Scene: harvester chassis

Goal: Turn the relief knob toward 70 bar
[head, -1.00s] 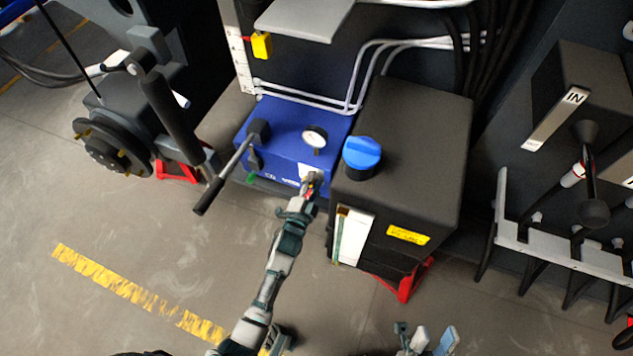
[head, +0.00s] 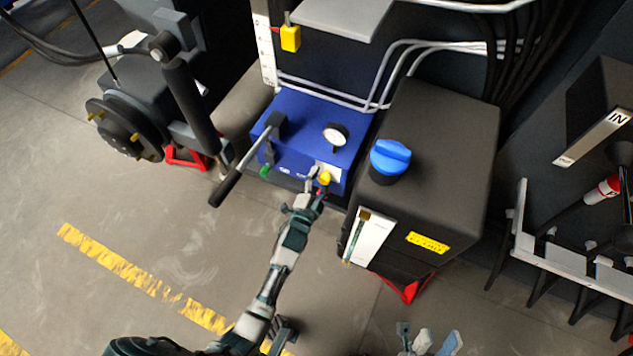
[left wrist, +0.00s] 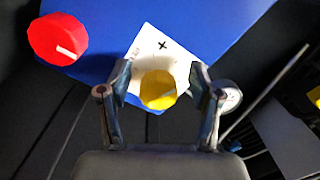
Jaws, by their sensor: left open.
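A blue unit (head: 305,125) sits on the floor at the centre of the head view, with a round white gauge (head: 336,133) on top. A yellow knob (head: 324,178) with a pale pointer line is on its front, over a white label with a plus sign; it also shows in the left wrist view (left wrist: 158,90). A red knob (left wrist: 58,40) is to its left there. My left gripper (left wrist: 160,82) is open, with one finger on each side of the yellow knob; contact cannot be told. My right gripper (head: 426,340) is open and empty at the bottom edge.
A black tank (head: 450,140) with a blue cap (head: 390,157) stands close right of the unit. A black-gripped lever (head: 235,175) juts from the unit's left. Pale pipes (head: 385,75) run behind. The floor (head: 130,235) in front is clear.

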